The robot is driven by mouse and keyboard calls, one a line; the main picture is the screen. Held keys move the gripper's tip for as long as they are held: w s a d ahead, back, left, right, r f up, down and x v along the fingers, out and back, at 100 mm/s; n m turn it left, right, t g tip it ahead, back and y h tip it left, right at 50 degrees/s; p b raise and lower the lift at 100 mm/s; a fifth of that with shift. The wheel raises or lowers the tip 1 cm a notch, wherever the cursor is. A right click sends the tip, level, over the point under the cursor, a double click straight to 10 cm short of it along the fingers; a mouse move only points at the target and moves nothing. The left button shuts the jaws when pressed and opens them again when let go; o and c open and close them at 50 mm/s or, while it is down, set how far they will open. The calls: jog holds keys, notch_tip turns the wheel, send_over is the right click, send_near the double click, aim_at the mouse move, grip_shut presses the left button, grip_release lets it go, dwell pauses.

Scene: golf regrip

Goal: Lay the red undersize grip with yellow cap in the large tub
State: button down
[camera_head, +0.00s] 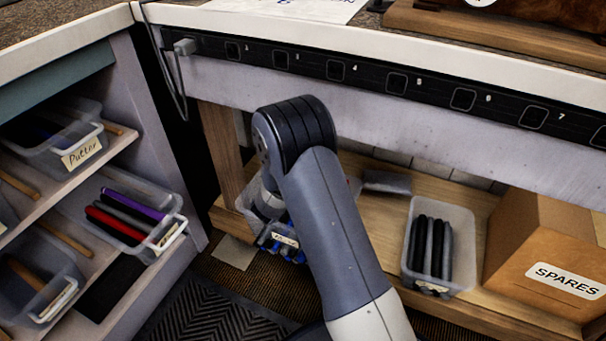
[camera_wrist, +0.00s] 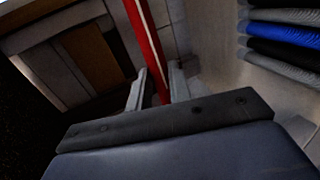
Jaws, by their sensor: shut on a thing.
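My gripper (camera_wrist: 158,80) is shut on a red grip (camera_wrist: 146,38) in the wrist view. The red grip runs up between the fingers and out of the top of the picture; no yellow cap shows. A clear tub (camera_wrist: 232,72) with grey, blue and black grips lies to the right of the gripper in the wrist view. A partly hidden tub with blue grips (camera_head: 268,240) shows behind my arm in the head view. I cannot read which tub is the large one.
A clear tub (camera_head: 462,218) of black and grey grips stands on the low wooden shelf, beside a cardboard SPARES box (camera_head: 540,255). Left shelves hold a Putter tub (camera_head: 62,160) and a tub (camera_head: 176,222) of red, purple and dark grips. The bench edge overhangs the low shelf.

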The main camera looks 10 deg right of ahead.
dwell(0.5)
jog(key=c, duration=1.2)
grip_release()
jog(key=p+v, duration=0.2)
jog(key=v, duration=0.9)
jog(key=shift+w+f, duration=0.1)
jog(key=b+x, duration=0.1)
jog(key=x, duration=0.9)
jog(key=shift+w+d+b, duration=0.3)
jog(key=shift+b, duration=0.1)
